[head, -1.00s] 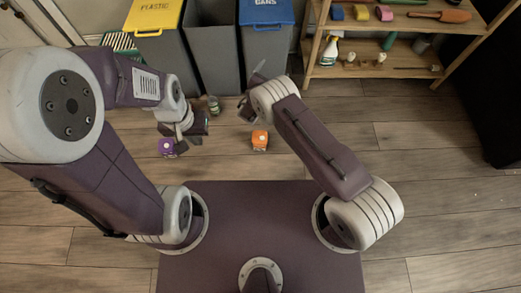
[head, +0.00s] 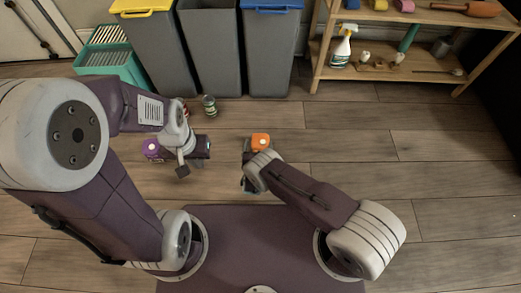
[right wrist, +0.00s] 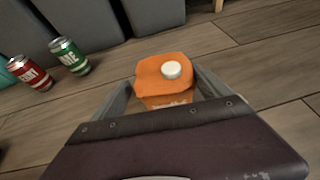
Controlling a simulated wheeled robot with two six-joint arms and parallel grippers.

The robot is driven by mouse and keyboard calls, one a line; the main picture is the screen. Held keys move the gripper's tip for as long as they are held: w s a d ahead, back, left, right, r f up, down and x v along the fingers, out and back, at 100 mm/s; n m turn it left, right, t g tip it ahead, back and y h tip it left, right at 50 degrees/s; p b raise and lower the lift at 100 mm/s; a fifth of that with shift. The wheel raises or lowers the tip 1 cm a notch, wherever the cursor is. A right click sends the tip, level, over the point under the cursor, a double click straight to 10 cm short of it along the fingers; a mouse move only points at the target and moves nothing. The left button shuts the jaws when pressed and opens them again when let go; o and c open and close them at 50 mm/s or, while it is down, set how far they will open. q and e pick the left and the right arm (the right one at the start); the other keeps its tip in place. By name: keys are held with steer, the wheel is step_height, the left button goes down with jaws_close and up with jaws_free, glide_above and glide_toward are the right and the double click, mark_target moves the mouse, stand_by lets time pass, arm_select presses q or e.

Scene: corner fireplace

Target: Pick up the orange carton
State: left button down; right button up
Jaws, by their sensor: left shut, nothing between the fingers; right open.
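The orange carton (head: 260,140), with a white round cap, stands on the wooden floor ahead of my base. In the right wrist view the orange carton (right wrist: 160,90) sits between the two fingers of my right gripper (right wrist: 163,92). They are open on either side of it; I cannot tell whether either touches it. In the head view my right gripper (head: 250,152) is at the carton's near left side, partly hidden by its wrist. My left gripper (head: 197,157) is shut and empty, left of the orange carton.
A purple carton (head: 151,149) is left of my left gripper. A green can (head: 209,105) stands near the grey bins (head: 212,50); a red can (right wrist: 30,72) is beside it in the wrist view. A wooden shelf (head: 395,84) stands at back right. The right floor is clear.

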mark_target(261, 137)
steer(key=b+x, duration=0.2)
steer(key=x, duration=0.1)
steer(key=b+x, duration=0.1)
steer(key=b, duration=0.1)
steer(key=shift+w+d+f, duration=0.1)
steer(key=shift+w+d, duration=0.05)
steer(key=shift+d, duration=0.25)
steer(key=shift+w, duration=0.4)
steer(key=c, duration=1.4)
steer(key=shift+r+p, duration=0.55)
steer(key=shift+r, duration=0.2)
steer(key=shift+c, duration=0.2)
steer(key=r+p, duration=0.4)
steer(key=shift+s+d+r+p, duration=0.3)
steer(key=shift+s+d+p, duration=0.05)
steer(key=s+d+r+p, duration=0.5)
steer(key=s+d+p, duration=0.2)
steer(key=p, duration=0.1)
steer(key=shift+s+d+r, duration=0.15)
steer(key=shift+s+d, duration=0.1)
steer(key=shift+s, duration=0.1)
